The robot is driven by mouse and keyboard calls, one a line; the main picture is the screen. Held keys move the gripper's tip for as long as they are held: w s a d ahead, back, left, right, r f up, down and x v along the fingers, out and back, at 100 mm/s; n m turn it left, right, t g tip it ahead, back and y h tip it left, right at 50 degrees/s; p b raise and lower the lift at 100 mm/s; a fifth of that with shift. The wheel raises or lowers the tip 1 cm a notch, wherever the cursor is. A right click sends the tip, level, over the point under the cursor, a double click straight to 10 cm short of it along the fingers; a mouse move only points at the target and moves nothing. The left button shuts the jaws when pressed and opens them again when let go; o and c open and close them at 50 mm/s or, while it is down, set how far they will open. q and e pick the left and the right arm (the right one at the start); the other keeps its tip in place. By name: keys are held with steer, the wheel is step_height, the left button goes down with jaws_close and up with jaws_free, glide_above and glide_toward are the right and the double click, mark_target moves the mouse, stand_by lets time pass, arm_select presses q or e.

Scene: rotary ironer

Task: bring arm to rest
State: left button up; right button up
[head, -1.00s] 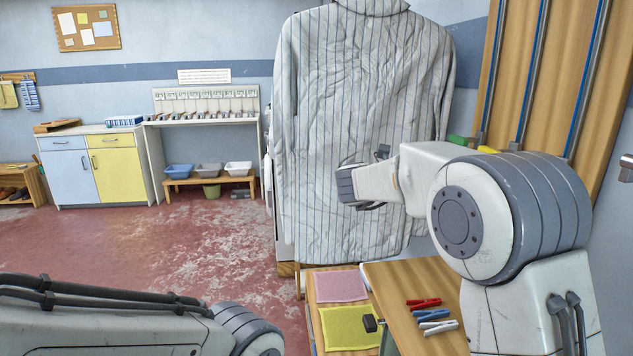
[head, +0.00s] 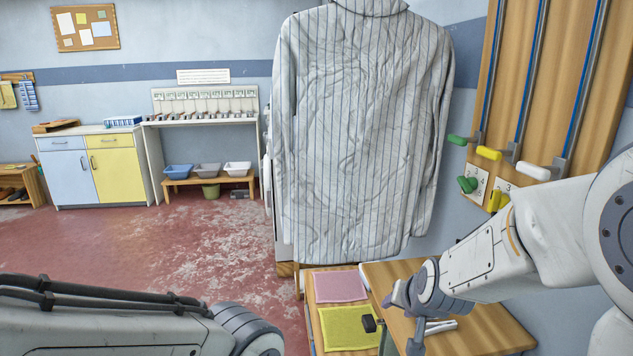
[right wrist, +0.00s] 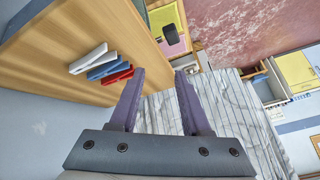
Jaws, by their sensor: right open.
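My right arm reaches in from the right of the head view. Its gripper (head: 403,318) is low, over the left edge of a small wooden table (head: 480,335). The gripper also shows in the right wrist view (right wrist: 160,75), where its two purple fingers stand apart with nothing between them. A striped shirt (head: 365,130) hangs upright behind it, apart from the gripper. My left arm lies across the lower left of the head view; its gripper is out of the picture.
Red, blue and white pegs (right wrist: 95,60) lie on the table. Pink (head: 340,286) and yellow (head: 350,327) cloths lie beside it. A wooden panel with rails and coloured handles (head: 540,80) stands at the right. The red floor (head: 190,250) at left is largely clear.

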steer(key=s+d+f+n+g, duration=0.2)
steer(key=s+f+n+g, duration=0.3)
steer(key=s, duration=0.9)
steer(key=s+a+f+n+g+b, duration=0.1)
steer(key=s+a+f+n+b, duration=0.2)
steer(key=s+a+b, duration=0.3)
steer(key=s+a+f+n+g+b, duration=0.2)
steer(key=s+a+f+n+b, duration=0.15)
steer(key=s+a, duration=0.4)
step_height(320, 180, up, 26)
steer(key=p, duration=2.4)
steer(key=shift+f+y, duration=0.15)
steer(key=shift+y, duration=0.15)
steer(key=shift+w+a, duration=0.1)
